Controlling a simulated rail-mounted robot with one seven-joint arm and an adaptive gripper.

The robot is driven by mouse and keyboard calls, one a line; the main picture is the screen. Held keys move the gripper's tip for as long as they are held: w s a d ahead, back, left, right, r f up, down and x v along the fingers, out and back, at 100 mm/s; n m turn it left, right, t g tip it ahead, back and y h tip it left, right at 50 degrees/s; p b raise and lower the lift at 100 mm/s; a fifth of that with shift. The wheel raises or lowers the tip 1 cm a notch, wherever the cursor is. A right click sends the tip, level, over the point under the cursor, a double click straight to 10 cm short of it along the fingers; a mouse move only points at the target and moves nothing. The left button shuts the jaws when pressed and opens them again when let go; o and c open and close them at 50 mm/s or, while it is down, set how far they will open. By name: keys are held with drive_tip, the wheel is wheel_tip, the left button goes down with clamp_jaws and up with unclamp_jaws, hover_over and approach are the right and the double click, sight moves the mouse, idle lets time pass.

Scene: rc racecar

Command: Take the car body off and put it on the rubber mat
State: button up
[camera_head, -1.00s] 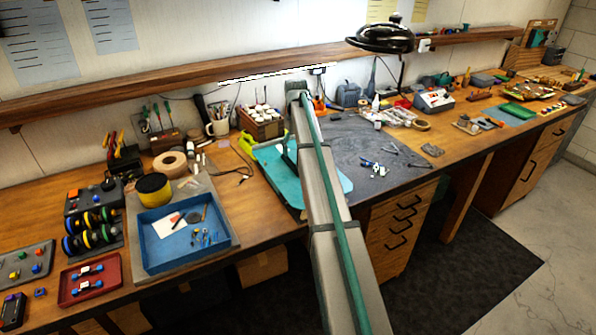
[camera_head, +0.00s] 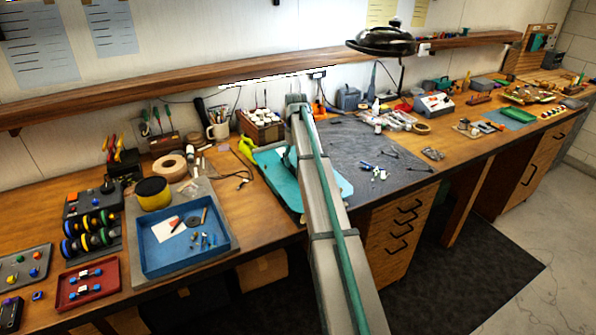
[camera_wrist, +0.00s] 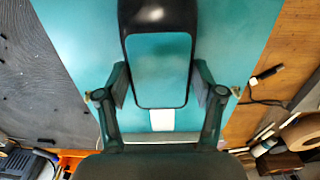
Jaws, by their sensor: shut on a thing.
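In the wrist view, my gripper (camera_wrist: 160,88) has its fingers on both sides of a smooth teal piece with a black rim and rounded corners, which looks like the car body (camera_wrist: 160,65). A white patch shows at its near end. A flat teal sheet (camera_wrist: 75,35) spreads behind it; I cannot tell the gap between them. In the head view, my arm hides the gripper and most of the car body. The teal sheet (camera_head: 283,190) shows on both sides of the arm. A dark grey mat (camera_head: 355,147) lies right of it with small parts on it.
A wooden box of pots (camera_head: 262,130) and a mug (camera_head: 216,131) stand behind the teal sheet. A blue tray (camera_head: 150,265) is on the left. A black lamp (camera_head: 380,45) hangs over the back right. The grey mat's middle is mostly clear.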

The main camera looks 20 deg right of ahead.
drive_tip(key=shift+r+p, duration=0.4)
drive_tip(key=shift+r, duration=0.2)
idle(0.6)
drive_tip(key=shift+r+p, duration=1.3)
drive_tip(key=shift+r, duration=1.15)
drive_tip(key=shift+d, duration=0.1)
